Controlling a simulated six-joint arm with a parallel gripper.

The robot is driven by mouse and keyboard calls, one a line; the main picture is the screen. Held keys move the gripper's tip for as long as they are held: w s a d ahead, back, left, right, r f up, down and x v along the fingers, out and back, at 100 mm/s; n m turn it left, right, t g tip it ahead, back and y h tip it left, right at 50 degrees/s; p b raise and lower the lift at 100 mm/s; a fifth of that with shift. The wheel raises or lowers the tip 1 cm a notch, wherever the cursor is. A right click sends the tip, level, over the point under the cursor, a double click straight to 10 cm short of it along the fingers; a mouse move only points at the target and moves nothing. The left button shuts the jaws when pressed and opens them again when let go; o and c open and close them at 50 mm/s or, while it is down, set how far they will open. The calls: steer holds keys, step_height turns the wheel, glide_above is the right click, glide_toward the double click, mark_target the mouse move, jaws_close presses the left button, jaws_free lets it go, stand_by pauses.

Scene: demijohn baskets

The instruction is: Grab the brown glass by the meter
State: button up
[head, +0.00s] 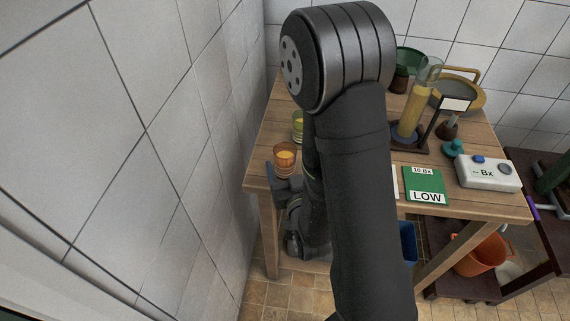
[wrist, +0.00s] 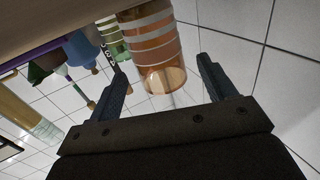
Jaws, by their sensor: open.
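An amber-brown striped glass (head: 285,161) with orange contents stands at the table's left front edge. My gripper (head: 283,186) is low beside the table edge, close to the glass and partly hidden by my arm. In the wrist view my gripper (wrist: 163,68) is open, and the brown glass (wrist: 155,45) shows between and beyond its fingers. I cannot tell if they touch it.
A green glass (head: 298,126) stands behind the brown one. A tall cylinder (head: 413,105) of yellow liquid, a green "LOW" card (head: 427,186) and a yellow-rimmed pan (head: 462,95) are on the table (head: 470,205). A tiled wall (head: 190,150) is close on the left.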

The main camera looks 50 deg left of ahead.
mark_target(283, 148)
steer(key=x, duration=0.5)
steer(key=shift+w+a, duration=0.15)
steer(key=shift+a, duration=0.25)
steer(key=shift+c, duration=0.2)
steer(key=c, duration=1.2)
steer(key=shift+r, duration=0.2)
steer(key=shift+r, duration=1.55)
steer(key=w+d+r, duration=0.7)
steer(key=d, duration=0.2)
steer(key=shift+r, duration=0.25)
steer(key=shift+d, duration=0.15)
